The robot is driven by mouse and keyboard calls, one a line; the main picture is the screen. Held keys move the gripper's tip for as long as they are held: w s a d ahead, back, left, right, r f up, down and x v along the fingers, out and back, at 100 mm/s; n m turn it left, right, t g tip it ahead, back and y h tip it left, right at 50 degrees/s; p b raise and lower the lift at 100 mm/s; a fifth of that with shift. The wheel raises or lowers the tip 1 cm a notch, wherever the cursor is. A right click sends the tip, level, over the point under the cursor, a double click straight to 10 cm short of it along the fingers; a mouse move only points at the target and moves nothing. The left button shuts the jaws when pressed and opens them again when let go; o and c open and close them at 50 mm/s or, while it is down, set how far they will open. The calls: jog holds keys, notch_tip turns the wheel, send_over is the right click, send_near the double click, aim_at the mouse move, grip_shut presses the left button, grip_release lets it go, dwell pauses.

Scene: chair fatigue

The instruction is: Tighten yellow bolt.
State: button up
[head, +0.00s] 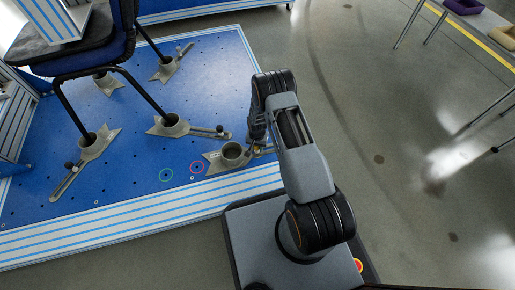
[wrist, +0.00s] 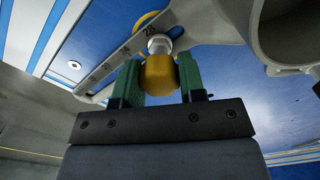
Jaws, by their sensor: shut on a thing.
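The yellow bolt (wrist: 160,74) is in the wrist view, between the two green fingers of my gripper (wrist: 158,80), which are shut on it from both sides. A pale metal collar and a yellow disc show just beyond the bolt head, against the marked metal arm of a clamp (wrist: 112,62). In the head view, this clamp's grey round cup (head: 232,153) stands empty near the platform's front edge. My gripper and most of the bolt are hidden behind my arm there; a bit of yellow (head: 258,152) shows beside it.
A chair (head: 85,55) stands on the blue platform (head: 215,75) with its legs in several similar clamps (head: 172,124). Open floor (head: 400,130) lies to the right, with metal table legs (head: 410,25) beyond.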

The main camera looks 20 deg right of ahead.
jog(key=m, duration=0.4)
jog(key=shift+b, duration=0.3)
jog(key=shift+m, duration=0.3)
jog(key=m, duration=0.3)
jog(key=shift+m, duration=0.3)
jog(key=o, duration=0.9)
jog(key=shift+o, duration=0.2)
